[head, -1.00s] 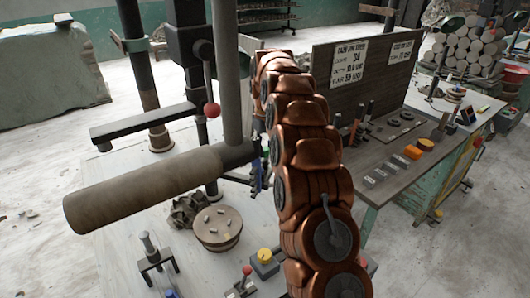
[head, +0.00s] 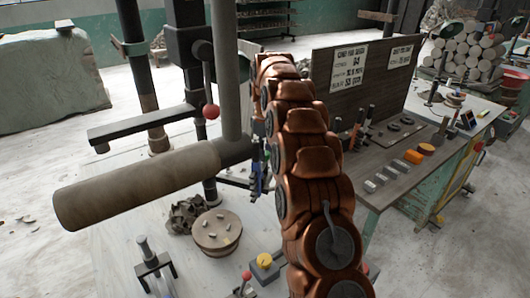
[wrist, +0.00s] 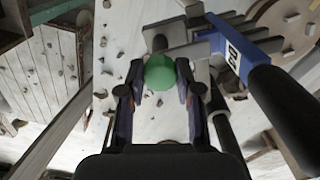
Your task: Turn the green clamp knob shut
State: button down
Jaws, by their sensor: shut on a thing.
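The green knob (wrist: 160,72) is a rounded, faceted knob in the middle of the wrist view. My gripper (wrist: 160,82) has a dark finger on each side of it and is shut on it. The knob belongs beside a blue clamp (wrist: 228,42) with a white label and grey metal bars; its screw is mostly hidden behind the knob. In the head view the blue clamp (head: 257,182) shows small beside my copper arm, and the knob and fingertips cannot be made out there.
A large brown cylinder (head: 135,187) reaches left over the pale table. A lever with a red ball (head: 211,112) stands above it. A round wooden block (head: 215,232) with small grey pieces and a yellow knob (head: 264,261) are near the clamp. A dark bar (wrist: 285,105) lies close right of my gripper.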

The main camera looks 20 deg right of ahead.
jog(key=shift+r, duration=0.1)
jog(key=c, duration=0.8)
grip_release()
